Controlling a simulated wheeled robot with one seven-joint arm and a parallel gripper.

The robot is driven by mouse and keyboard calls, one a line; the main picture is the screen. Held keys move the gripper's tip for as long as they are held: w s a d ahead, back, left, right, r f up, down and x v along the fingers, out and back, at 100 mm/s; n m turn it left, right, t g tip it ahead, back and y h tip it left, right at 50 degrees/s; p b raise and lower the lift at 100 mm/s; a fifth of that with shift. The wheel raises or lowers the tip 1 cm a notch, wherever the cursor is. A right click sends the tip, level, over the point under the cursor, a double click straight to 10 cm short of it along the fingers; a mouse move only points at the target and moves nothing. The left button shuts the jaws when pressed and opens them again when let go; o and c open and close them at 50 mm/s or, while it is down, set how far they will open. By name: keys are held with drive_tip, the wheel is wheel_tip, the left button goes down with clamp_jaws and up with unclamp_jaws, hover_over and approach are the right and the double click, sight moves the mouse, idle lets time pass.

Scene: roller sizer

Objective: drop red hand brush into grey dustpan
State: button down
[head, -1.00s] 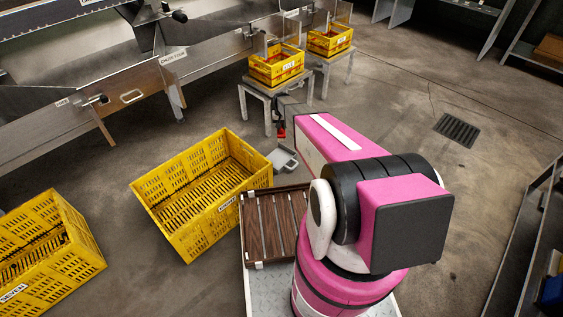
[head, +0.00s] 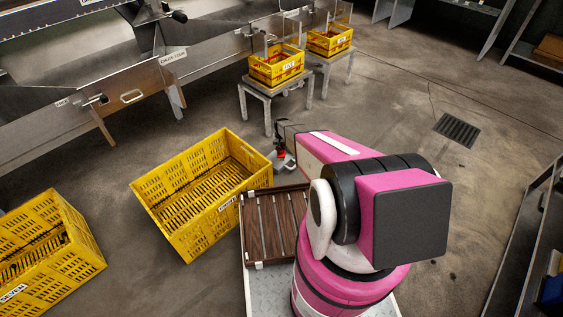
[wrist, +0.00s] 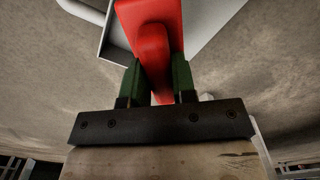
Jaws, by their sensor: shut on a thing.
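My gripper (head: 281,149) is shut on the red hand brush (wrist: 150,42). In the wrist view its two green fingers (wrist: 155,82) close on the brush from both sides. The brush shows as a small red spot in the head view (head: 281,155), low beneath the end of my arm. The grey dustpan (head: 287,164) lies on the floor just below the brush in the head view, partly hidden by it and my arm. In the wrist view the dustpan (wrist: 211,20) shows behind the brush. I cannot tell whether the brush touches it.
A large yellow crate (head: 166,178) stands on the floor left of the dustpan, and another yellow crate (head: 82,233), labelled SEVEN, is farther left. A dark slatted wooden tray (head: 246,225) is in front. Yellow crates on metal stands (head: 256,93) are behind.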

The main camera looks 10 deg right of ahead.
drive_tip(key=shift+f, duration=1.45)
drive_tip(key=c, duration=0.8)
unclamp_jaws()
drive_tip(key=shift+c, duration=0.2)
drive_tip(key=shift+r, duration=0.1)
